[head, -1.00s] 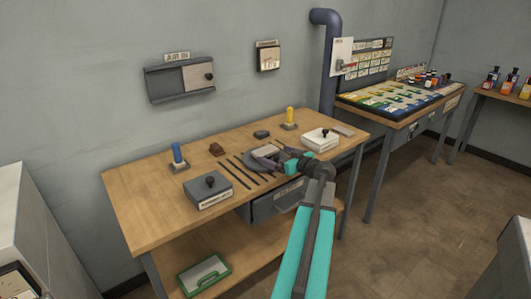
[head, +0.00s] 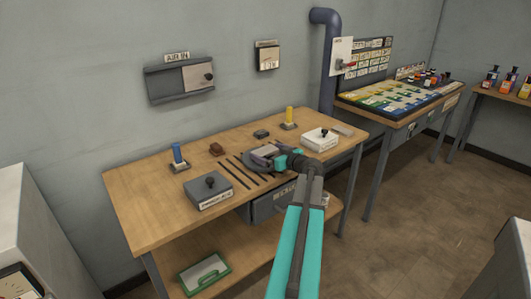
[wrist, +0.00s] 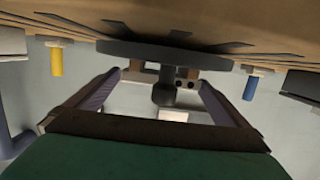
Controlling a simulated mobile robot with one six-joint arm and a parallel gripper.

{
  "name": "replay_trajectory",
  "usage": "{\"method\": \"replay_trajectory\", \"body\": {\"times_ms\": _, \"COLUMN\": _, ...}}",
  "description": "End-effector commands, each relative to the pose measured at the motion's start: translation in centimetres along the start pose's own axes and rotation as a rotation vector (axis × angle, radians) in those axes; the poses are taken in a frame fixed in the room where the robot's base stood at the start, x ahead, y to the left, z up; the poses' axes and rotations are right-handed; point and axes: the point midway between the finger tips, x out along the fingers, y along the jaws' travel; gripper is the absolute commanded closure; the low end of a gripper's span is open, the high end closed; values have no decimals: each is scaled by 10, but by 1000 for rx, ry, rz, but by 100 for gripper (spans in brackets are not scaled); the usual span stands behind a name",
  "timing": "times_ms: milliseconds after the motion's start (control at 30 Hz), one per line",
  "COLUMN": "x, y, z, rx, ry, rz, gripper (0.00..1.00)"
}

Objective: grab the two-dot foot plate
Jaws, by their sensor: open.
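My gripper (head: 264,154) is over the workbench, above the round grey disc (head: 254,163). In the wrist view its two fingers (wrist: 160,80) are spread apart with nothing held between them. That view looks upside down, with the bench at the top. A small block with two dark dots (wrist: 187,79) shows beyond the fingers, nearer the right one; it looks like the two-dot foot plate. In the head view a brown block (head: 217,149) and a dark block (head: 261,134) lie toward the back of the bench. Their dots are too small to read there.
A blue post (head: 178,154) and a yellow post (head: 290,115) stand on the bench (head: 145,205). Two knobbed boxes, one grey (head: 209,192) and one white (head: 320,139), flank the disc. Dark strips lie left of the disc. The bench's left end is clear.

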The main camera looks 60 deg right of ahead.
Motion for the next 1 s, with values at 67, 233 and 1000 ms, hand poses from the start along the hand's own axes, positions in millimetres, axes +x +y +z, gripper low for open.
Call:
{"method": "replay_trajectory", "body": {"times_ms": 67, "x": 0, "y": 0, "z": 0, "rx": 0, "ry": 0, "rz": 0, "gripper": 0}}
{"method": "replay_trajectory", "body": {"times_ms": 233, "x": 0, "y": 0, "z": 0, "rx": 0, "ry": 0, "rz": -1, "gripper": 0}}
{"method": "replay_trajectory", "body": {"times_ms": 1000, "x": -1, "y": -1, "z": -8, "rx": -1, "ry": 1, "rz": -2, "gripper": 45}}
